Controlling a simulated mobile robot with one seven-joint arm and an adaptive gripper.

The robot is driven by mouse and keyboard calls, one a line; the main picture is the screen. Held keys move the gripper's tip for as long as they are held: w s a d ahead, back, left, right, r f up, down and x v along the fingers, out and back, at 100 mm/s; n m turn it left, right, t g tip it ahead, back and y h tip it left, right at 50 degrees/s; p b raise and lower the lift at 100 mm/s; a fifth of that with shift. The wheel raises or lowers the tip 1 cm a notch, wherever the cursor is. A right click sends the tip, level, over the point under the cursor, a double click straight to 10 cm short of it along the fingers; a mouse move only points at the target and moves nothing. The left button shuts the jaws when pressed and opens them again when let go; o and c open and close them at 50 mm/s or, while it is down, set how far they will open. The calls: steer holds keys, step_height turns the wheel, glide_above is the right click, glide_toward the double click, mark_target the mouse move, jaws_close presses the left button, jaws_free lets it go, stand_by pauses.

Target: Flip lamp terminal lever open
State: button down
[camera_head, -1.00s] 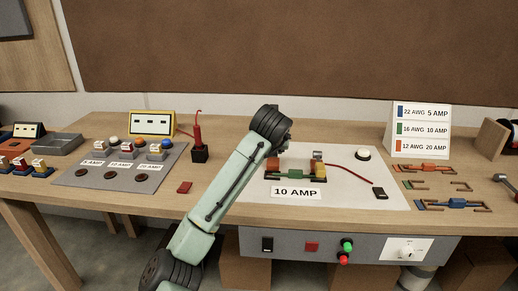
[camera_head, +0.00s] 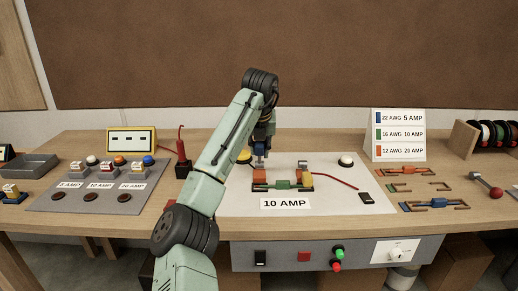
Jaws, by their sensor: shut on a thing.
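A circuit with a green component (camera_head: 283,185) lies on the white board (camera_head: 330,200) behind the "10 AMP" label (camera_head: 285,203). An orange terminal block (camera_head: 260,174) stands at its left end and another terminal block (camera_head: 305,179), orange and yellow, at its right end. A grey lever piece stands up on the right block. My gripper (camera_head: 260,163) points down at the top of the left block and is shut on a small part there, apparently its lever. The fingers hide most of that part, so its angle is unclear. A yellow-rimmed round lamp (camera_head: 244,156) is partly hidden behind my arm.
A white dome button (camera_head: 346,160), a red wire (camera_head: 335,181) and a black switch (camera_head: 367,198) are right of the circuit. A red probe in a black holder (camera_head: 182,168) stands left of my arm. A sign (camera_head: 398,136) stands at the back right.

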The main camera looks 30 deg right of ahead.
stand_by(0.4)
steer(key=c, duration=1.4)
jaws_free()
steer(key=shift+o, duration=0.2)
steer(key=v, duration=1.2)
steer(key=shift+w, duration=0.15)
